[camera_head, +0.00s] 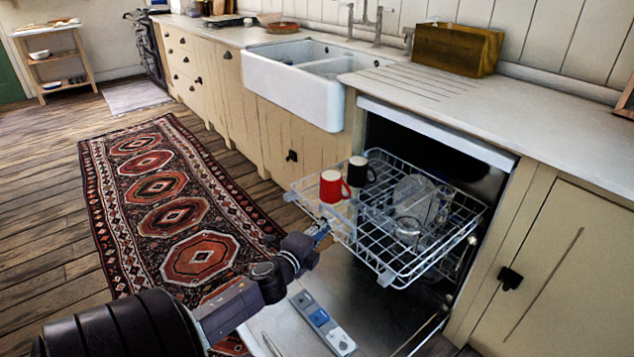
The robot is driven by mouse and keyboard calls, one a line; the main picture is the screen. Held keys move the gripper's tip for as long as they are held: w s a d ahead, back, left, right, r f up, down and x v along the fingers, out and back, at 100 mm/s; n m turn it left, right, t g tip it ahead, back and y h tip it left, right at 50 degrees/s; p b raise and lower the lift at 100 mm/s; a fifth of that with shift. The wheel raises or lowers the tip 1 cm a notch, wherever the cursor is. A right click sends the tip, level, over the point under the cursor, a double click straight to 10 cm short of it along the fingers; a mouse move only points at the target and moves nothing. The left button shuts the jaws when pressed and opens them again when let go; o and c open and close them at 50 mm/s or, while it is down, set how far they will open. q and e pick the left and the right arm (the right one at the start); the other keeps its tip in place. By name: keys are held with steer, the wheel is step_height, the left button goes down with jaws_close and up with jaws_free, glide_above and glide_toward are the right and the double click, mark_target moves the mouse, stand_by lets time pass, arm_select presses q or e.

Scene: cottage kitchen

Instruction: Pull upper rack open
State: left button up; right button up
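The upper rack (395,262) is a white wire basket that sticks out of the dishwasher, above its lowered door (385,315). A red mug (331,187), a black mug (358,172) and clear glassware (414,200) stand in it. My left gripper (318,232) is at the rack's front left corner, close to the wire rim below the red mug. Its fingers are small and partly merge with the wires, so I cannot tell whether they are shut or touch the rim. My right gripper is not in view.
The lowered door lies under the rack, with a grey strip bearing a blue panel on it. A white sink (300,85) and counter (520,110) run along the wall. A patterned rug (165,200) covers open floor at left.

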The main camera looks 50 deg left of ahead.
arm_select(q)
steer(key=v, duration=0.4)
steer(key=shift+s+d, duration=0.1)
steer(key=shift+s, duration=0.2)
stand_by(0.3)
